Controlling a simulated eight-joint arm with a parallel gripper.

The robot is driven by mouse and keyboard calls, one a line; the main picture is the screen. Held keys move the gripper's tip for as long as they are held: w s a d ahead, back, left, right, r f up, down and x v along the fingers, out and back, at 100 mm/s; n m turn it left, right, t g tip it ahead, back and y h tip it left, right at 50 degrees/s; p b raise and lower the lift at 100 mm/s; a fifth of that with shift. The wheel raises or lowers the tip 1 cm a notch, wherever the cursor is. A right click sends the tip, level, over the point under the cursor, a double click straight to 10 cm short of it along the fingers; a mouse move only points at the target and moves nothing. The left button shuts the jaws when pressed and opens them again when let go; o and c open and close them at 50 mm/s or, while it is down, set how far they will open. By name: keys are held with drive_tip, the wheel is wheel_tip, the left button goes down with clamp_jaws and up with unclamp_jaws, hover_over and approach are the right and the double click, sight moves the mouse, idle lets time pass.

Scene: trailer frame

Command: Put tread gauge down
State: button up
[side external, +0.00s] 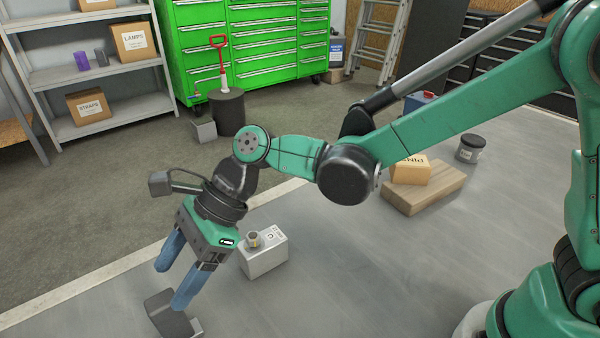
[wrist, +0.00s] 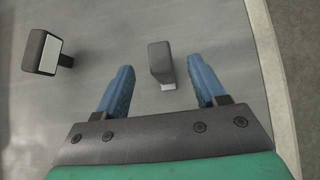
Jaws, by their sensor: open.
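A dark grey block with a small pale end, which I take for the tread gauge, shows between my finger pads in the wrist view (wrist: 160,62). Clear gaps separate it from both pads. In the side view a dark grey piece (side external: 168,313) stands just below my fingertips at the lower edge, with a light grey part to its right. My gripper (side external: 172,285) points down and is open and empty, its two blue fingers spread; it also shows in the wrist view (wrist: 162,85). I cannot tell whether the fingertips touch the surface.
Another dark block with a pale face (wrist: 42,52) lies to the left in the wrist view. A grey box with a metal cylinder (side external: 264,257) stands right of my gripper. Farther back are a wooden block (side external: 425,192), a small carton (side external: 410,170) and a dark tub (side external: 470,148).

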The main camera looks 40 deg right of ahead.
drive_tip(key=v, duration=0.7)
drive_tip(key=s+d+n+t+h, duration=0.2)
drive_tip(key=d+n+t+h, duration=0.1)
drive_tip(key=d+n, duration=0.6)
drive_tip(key=s+d+f+n+t+h, duration=0.1)
drive_tip(key=d+n+t+h, duration=0.3)
drive_tip(key=d+n, duration=0.5)
drive_tip(key=s+d+h, duration=0.1)
drive_tip(key=d+h, duration=0.1)
drive_tip(key=d, duration=0.3)
drive_tip(key=shift+s+f, duration=0.15)
drive_tip(key=shift+f, duration=0.15)
